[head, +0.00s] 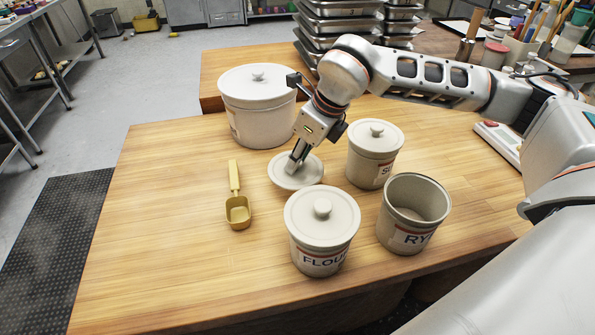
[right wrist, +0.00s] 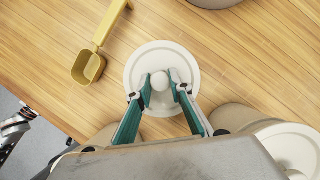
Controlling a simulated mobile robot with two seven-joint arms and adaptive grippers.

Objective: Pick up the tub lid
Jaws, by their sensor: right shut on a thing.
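The tub lid (head: 285,176) is a round, off-white disc with a knob, low over or on the wooden table between the tubs. It shows whole in the right wrist view (right wrist: 145,63). My right gripper (head: 296,161) reaches down onto the lid, and in the right wrist view its two green-sided fingers (right wrist: 160,82) are shut on the knob from both sides. I cannot tell whether the lid touches the table. An open tub marked RY (head: 402,237) stands to the right without a lid.
A lidded FLOUR tub (head: 318,257) stands close in front of the lid, another lidded tub (head: 370,170) to its right, and a large lidded tub (head: 262,125) behind. A yellow scoop (head: 237,209) lies to the left. The table's left part (head: 150,210) is clear.

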